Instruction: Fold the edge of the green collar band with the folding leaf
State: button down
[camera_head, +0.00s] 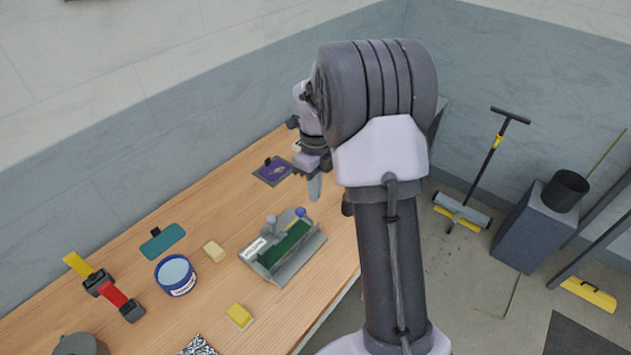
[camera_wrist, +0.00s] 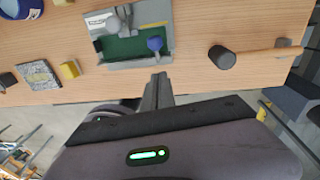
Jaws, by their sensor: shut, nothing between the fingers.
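The green collar band (camera_head: 287,244) lies along the grey press fixture (camera_head: 305,258) on the wooden bench. The band also shows in the wrist view (camera_wrist: 124,50). A blue knob (camera_head: 300,212) stands at one end of the fixture and shows in the wrist view (camera_wrist: 155,44). I cannot clearly make out which plate is the folding leaf. A grey post or lever (camera_wrist: 124,12) stands beside a white label. My gripper (camera_head: 314,188) is shut and empty, beyond the knob end in the head view. In the wrist view its fingertips (camera_wrist: 158,76) appear just below the fixture's near edge, seemingly apart from it.
A blue tub (camera_head: 176,276), a teal piece (camera_head: 162,241), a cream block (camera_head: 214,251) and a yellow block (camera_head: 240,316) lie left of or before the fixture. A dark-headed mallet (camera_wrist: 222,57) lies right of it in the wrist view.

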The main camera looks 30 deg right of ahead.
notch_tip(320, 180, down, 6)
jog(key=w+a+b, duration=0.1)
jog(key=w, duration=0.1)
jog(key=shift+a+r, duration=0.15)
jog(key=shift+a, duration=0.05)
jog(key=shift+w+a+p, duration=0.1)
jog(key=shift+p, duration=0.2)
